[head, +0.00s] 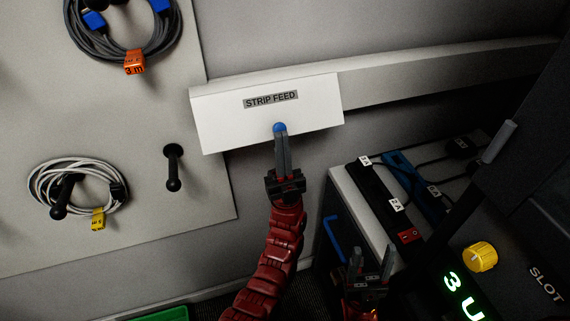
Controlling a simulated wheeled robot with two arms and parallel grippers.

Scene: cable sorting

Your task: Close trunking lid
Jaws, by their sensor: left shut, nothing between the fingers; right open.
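The trunking lid (225,127) is a white panel with a grey "STRIP FEED" label, on the wall trunking (430,72) in the upper middle of the head view. Its lower edge hangs out below the line of the trunking. My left gripper (280,132) is shut and empty, pointing up, with its tips over the lower part of the lid. A blue spot (279,127) shows at the tips. I cannot tell whether the tips touch the lid. My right gripper (371,262) is open and empty, low in the view in front of the cabinet.
A pegboard (150,120) on the left carries a dark cable coil (85,45) with an orange tag and a white coil (45,165) with a yellow tag. Power strips (380,195) lie on the cabinet at right. A dark panel with a yellow knob (480,257) fills the lower right.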

